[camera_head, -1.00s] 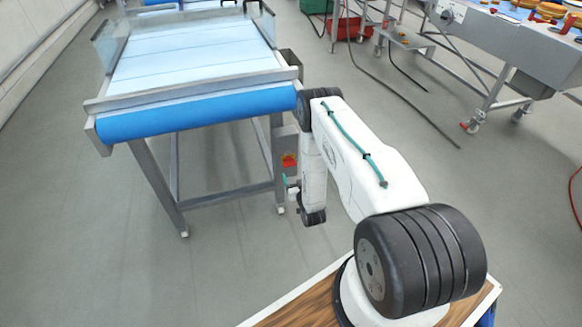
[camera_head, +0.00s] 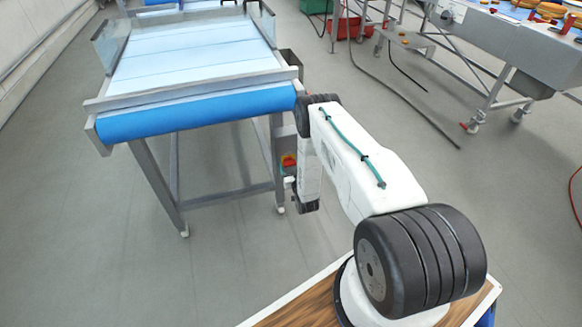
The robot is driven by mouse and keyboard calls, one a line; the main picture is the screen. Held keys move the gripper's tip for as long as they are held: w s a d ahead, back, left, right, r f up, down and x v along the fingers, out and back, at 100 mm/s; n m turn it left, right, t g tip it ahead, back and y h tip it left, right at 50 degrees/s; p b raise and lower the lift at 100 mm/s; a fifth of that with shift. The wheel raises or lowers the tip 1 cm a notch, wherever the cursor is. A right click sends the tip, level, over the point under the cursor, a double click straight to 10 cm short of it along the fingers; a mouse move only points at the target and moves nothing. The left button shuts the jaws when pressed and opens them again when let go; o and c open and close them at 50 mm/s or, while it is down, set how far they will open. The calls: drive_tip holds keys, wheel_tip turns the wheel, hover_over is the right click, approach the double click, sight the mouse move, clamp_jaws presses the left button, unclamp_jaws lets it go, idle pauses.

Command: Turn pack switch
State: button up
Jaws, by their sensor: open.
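The pack switch (camera_head: 288,161) is a small red and yellow switch on a grey box fixed to the near right leg of the blue conveyor. My white arm (camera_head: 362,165) reaches from the lower right towards it. My wrist hangs down just right of the switch and a little below it. The switch's face shows beside the left edge of my wrist, and part of the box is covered. My gripper's fingers are hidden behind the wrist, so I cannot tell whether they touch the switch.
The conveyor (camera_head: 195,112) with its blue end roller stands close on the left. Its steel legs frame the space around the switch. Another steel machine (camera_head: 530,50) stands at the upper right. A red crate (camera_head: 345,27) and hoses lie behind.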

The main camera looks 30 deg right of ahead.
drive_tip(key=c, duration=1)
drive_tip(key=shift+n, duration=0.4)
drive_tip(key=shift+a+n, duration=0.15)
drive_tip(key=shift+n, duration=2.35)
drive_tip(key=shift+w, duration=0.1)
drive_tip(key=o, duration=1)
